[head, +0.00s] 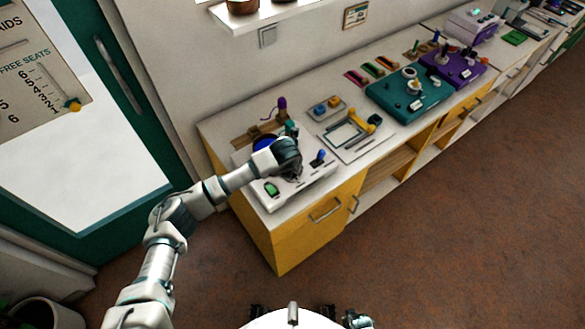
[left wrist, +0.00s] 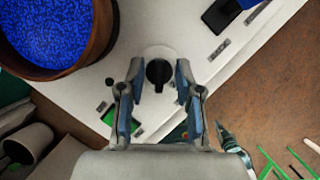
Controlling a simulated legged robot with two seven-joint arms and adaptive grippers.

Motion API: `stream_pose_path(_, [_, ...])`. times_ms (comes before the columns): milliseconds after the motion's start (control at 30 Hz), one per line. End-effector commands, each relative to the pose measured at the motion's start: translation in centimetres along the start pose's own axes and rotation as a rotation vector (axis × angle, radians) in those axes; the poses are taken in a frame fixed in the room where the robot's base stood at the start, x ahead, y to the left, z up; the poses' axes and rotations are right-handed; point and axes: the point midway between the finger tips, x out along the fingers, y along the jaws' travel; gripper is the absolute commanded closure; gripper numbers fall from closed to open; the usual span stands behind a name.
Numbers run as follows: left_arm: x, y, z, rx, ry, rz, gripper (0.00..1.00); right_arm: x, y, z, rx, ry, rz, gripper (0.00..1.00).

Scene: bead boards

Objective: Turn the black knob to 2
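The black knob (left wrist: 158,75) sits on a pale round dial (left wrist: 160,52) on a white board (left wrist: 88,93). Its long part runs roughly up and down in the left wrist view. No dial numbers are legible. My left gripper (left wrist: 158,68) is open with one finger on each side of the knob, and a gap shows on both sides. In the head view my left gripper (head: 292,174) hangs over the white board (head: 300,198) and hides the knob. My right gripper cannot be made out.
A wooden bowl of blue beads (left wrist: 92,50) stands beside the dial. A tray with a yellow part (head: 360,126) and a teal board (head: 405,100) lie further right.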

Motion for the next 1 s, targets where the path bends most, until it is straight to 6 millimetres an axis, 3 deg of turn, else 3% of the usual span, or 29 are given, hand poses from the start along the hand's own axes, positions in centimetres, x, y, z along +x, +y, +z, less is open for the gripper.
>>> stream_pose_path(167, [-1.1,0.0,0.1,0.001,-0.001,-0.001,0.66,-0.1,-0.2,0.0,0.0,0.003,-0.002,1.0])
stream_pose_path(500, [-8.4,0.0,0.2,0.002,-0.003,-0.001,0.66,-0.1,-0.1,0.0,0.0,0.003,0.0,1.0])
stream_pose_path(633, [-10.4,-0.1,0.2,0.001,-0.001,0.0,0.66,-0.1,-0.1,0.0,0.0,0.003,0.0,1.0])
stream_pose_path(800, [-11.7,-0.1,0.2,0.001,0.0,0.0,0.66,-0.1,0.0,0.0,0.0,0.003,0.0,1.0])
stream_pose_path(1000, [-11.8,0.0,0.1,0.0,0.001,0.0,0.66,-0.1,0.0,0.0,0.0,0.003,0.0,1.0])
